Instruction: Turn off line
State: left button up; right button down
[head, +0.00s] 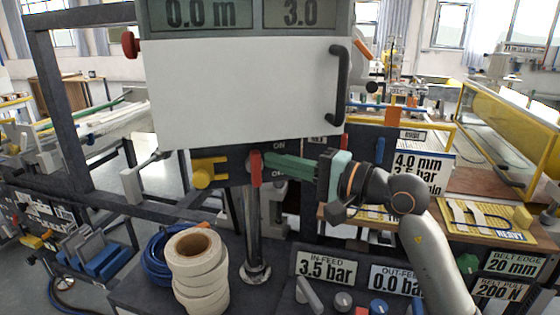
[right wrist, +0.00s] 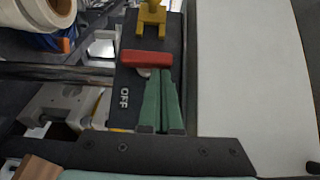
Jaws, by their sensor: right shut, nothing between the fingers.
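The line's red switch handle (head: 255,168) is on a dark strip under the white panel, standing upright in the head view. An ON label (head: 279,146) is to its upper right. In the right wrist view the red handle (right wrist: 145,58) lies across the dark strip, and an OFF label (right wrist: 124,98) is beside my fingers. My right gripper (head: 268,160) is shut and empty, its green fingers side by side. Its fingertips (right wrist: 160,72) are right at the red handle; I cannot tell whether they touch it. My left gripper is not in view.
Above are a white panel (head: 240,92) with a black handle (head: 339,85), and a display (head: 245,13) reading 0.0 m and 3.0. White rolls (head: 198,285) stand below. The in-feed sign (head: 325,268) reads 3.5 bar.

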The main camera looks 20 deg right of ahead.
jog(key=shift+a+r+b, duration=0.15)
jog(key=shift+r+b, duration=0.1)
jog(key=shift+b, duration=0.1)
dwell(0.4)
jog(key=shift+a+r+n+g+h, duration=0.1)
jog(key=shift+r+n+g+h, duration=0.2)
jog(key=shift+n+g, duration=0.15)
jog(key=shift+a+r, duration=0.15)
jog(key=shift+a, duration=0.15)
jog(key=shift+a+r+n+g+h+b, duration=0.25)
jog(key=shift+a+n+h+b, duration=0.2)
jog(key=shift+n+h, duration=0.1)
jog(key=shift+w+r, duration=0.1)
dwell(0.6)
jog(key=b+v, duration=0.4)
jog(key=v, duration=0.8)
jog(key=shift+s, duration=0.2)
